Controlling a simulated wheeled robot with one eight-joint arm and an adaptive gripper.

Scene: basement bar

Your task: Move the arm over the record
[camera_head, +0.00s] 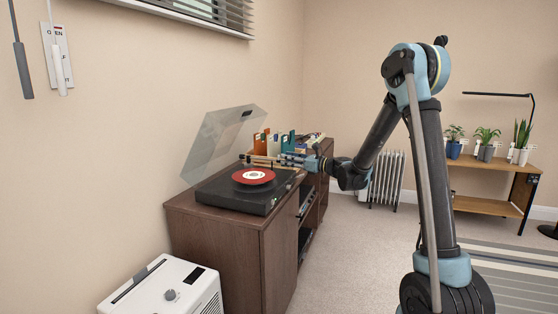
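A black turntable (222,192) sits on the brown wooden cabinet (235,247), with its clear lid (215,143) raised at the back. A red record (253,176) with a pale centre lies on its platter. A thin, pale bar (262,158), perhaps the tonearm, runs along the far edge of the turntable, beyond the record. My gripper (307,162) is at the turntable's far right edge, to the right of the record and close to the bar's right end. The gripper is small here; I cannot tell whether its fingers are open or touching the bar.
Books (273,143) stand on the cabinet behind the turntable. A white appliance (165,290) stands at the cabinet's near left. A radiator (387,178) and a wooden shelf (480,204) with potted plants are at the back right. Carpet right of the cabinet is clear.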

